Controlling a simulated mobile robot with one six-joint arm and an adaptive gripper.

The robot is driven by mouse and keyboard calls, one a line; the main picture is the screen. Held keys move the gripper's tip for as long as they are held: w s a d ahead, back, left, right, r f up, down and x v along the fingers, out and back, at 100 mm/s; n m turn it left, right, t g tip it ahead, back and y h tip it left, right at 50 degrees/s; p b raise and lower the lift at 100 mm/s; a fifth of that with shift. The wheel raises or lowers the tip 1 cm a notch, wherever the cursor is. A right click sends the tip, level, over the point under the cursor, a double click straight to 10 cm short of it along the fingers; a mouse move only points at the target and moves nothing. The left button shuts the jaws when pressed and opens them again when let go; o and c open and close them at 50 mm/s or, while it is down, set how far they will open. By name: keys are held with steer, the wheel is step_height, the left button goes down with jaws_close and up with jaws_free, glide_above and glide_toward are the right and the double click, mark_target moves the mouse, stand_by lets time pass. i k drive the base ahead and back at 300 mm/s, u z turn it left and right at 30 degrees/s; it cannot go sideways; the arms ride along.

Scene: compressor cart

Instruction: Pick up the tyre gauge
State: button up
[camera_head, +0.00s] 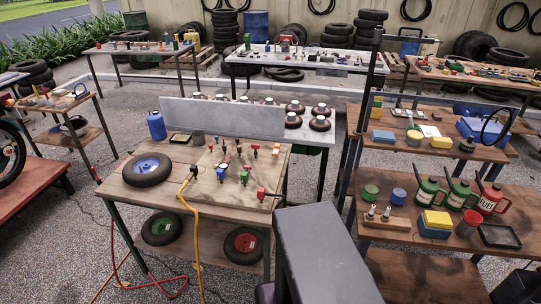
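I cannot make out for certain which item is the tyre gauge. Several small fittings with red, green, blue and dark parts stand on a light board (215,160) on the near wooden table (225,208). A red-topped fitting (261,193) is near the board's front right. A dark fitting (193,171) sits at the end of a yellow hose (196,225), which hangs over the table's front edge. These items are too small to read in detail. My gripper is not in view, and a grey block at the bottom, probably part of my arm, hides the floor there.
A wheel with a blue hub (148,169) lies left on the table, with a blue canister (156,125) behind it. A grey panel (222,116) stands along the back. A loaded shelf (400,233) is at right. A red hose (115,235) trails to the floor.

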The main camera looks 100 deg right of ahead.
mark_target(276, 150)
steer(key=i, duration=0.4)
steer(key=z, duration=5.6)
steer(key=i, duration=0.15)
steer(key=u, duration=1.85)
